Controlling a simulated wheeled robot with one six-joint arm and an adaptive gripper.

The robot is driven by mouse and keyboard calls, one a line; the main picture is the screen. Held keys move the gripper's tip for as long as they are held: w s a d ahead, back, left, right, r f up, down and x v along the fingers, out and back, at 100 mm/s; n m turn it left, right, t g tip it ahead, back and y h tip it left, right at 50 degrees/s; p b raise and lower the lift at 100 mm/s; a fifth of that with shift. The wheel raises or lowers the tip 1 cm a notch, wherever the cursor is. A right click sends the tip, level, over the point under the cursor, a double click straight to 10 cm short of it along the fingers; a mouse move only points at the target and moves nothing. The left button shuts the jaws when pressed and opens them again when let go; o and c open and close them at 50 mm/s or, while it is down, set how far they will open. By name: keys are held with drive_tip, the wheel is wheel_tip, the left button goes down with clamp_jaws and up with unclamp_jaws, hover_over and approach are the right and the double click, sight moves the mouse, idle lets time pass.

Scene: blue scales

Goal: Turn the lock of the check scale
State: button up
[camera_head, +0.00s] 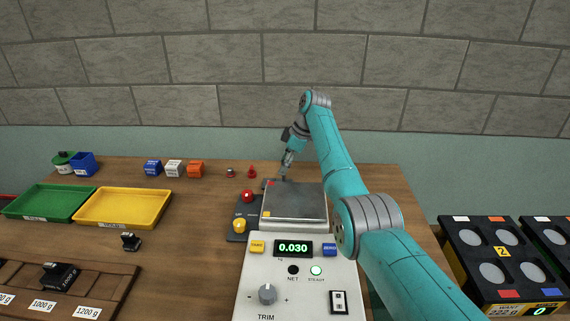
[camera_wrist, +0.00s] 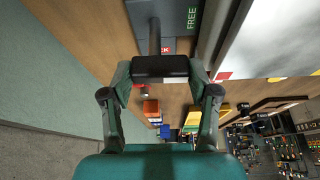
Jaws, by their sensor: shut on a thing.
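The check scale (camera_head: 295,201) stands on the wooden bench with a grey pan and a green display reading 0.030. My gripper (camera_head: 285,173) reaches down behind the pan's back left corner. In the wrist view my gripper (camera_wrist: 161,70) is shut on the lock handle, a black crossbar (camera_wrist: 160,66) at the end of a dark shaft (camera_wrist: 155,38). The shaft runs over a grey plate. A FREE label (camera_wrist: 192,18) shows on the plate, and a red label ending in "CK" (camera_wrist: 167,46) lies close beside the shaft by the handle. In the head view the lock is mostly hidden.
A dark box with a red button (camera_head: 247,196) and a yellow button (camera_head: 239,225) sits left of the scale. Green (camera_head: 48,201) and yellow (camera_head: 123,207) trays lie farther left. A black multi-well unit (camera_head: 503,262) is at right.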

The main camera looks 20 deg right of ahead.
drive_tip(key=shift+n, duration=0.4)
drive_tip(key=o, duration=1.2)
drive_tip(key=shift+c, duration=0.2)
drive_tip(key=v, duration=1.2)
drive_tip(key=shift+w, duration=0.15)
